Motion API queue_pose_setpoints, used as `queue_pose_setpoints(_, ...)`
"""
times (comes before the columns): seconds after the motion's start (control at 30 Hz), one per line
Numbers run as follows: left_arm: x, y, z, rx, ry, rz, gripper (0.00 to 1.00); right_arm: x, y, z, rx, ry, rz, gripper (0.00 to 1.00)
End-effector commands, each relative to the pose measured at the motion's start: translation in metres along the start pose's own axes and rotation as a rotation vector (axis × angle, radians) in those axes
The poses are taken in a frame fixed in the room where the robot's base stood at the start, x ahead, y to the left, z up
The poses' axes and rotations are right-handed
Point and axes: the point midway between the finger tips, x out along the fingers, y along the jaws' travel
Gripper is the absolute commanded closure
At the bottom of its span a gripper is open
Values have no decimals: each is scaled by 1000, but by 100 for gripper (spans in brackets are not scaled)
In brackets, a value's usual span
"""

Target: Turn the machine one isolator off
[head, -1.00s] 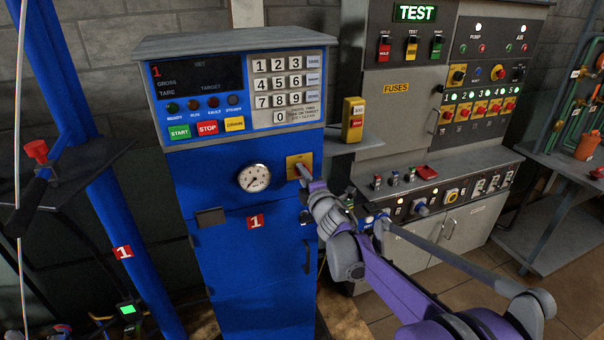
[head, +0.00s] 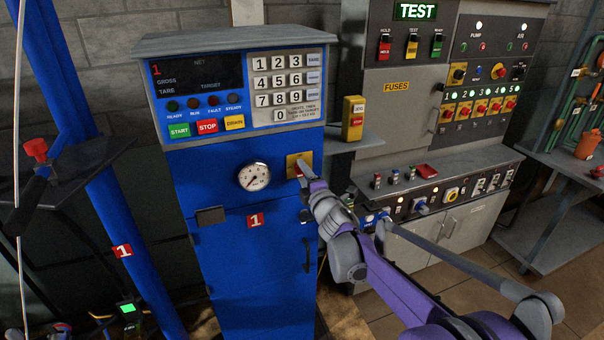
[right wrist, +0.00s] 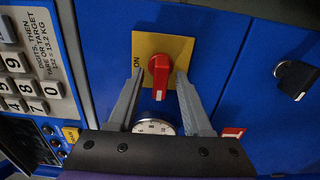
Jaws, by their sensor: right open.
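The machine one isolator is a red rotary handle (right wrist: 159,78) on a yellow plate (right wrist: 180,46). The plate also shows in the head view (head: 291,160), right of the gauge on the blue cabinet. In the right wrist view the word ON is at the plate's left edge. The handle lies upright in that picture, its white-marked end toward the gauge. My right gripper (right wrist: 160,75) is open, one finger each side of the handle; contact is not clear. It also shows in the head view (head: 303,172), covering the handle. My left gripper is not in view.
The blue cabinet (head: 240,280) has a pressure gauge (head: 254,177), a keypad (head: 284,85) and coloured buttons above. A yellow switch box (head: 353,118) and the grey test panel (head: 405,120) stand to the right. A black key-like latch (right wrist: 297,80) is beside the plate.

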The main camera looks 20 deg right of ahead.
Motion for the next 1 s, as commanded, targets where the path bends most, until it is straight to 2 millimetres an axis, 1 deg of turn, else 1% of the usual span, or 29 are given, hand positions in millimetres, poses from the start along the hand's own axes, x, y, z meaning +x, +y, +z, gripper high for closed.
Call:
queue_pose_setpoints(0.3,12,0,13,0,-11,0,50,-60,-3,0,-1,-1,-1,50)
queue_pose_setpoints(0.4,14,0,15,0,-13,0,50,-78,-3,0,-1,-2,-1,50)
queue_pose_setpoints(0.5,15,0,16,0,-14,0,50,-90,-2,0,-1,-1,-1,50)
queue_pose_setpoints(0.6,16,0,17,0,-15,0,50,-98,-1,0,-1,0,0,50)
queue_pose_setpoints(0.7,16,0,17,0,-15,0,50,-101,-1,0,-1,1,0,50)
queue_pose_setpoints(1.0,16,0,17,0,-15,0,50,-101,-1,0,-1,0,0,50)
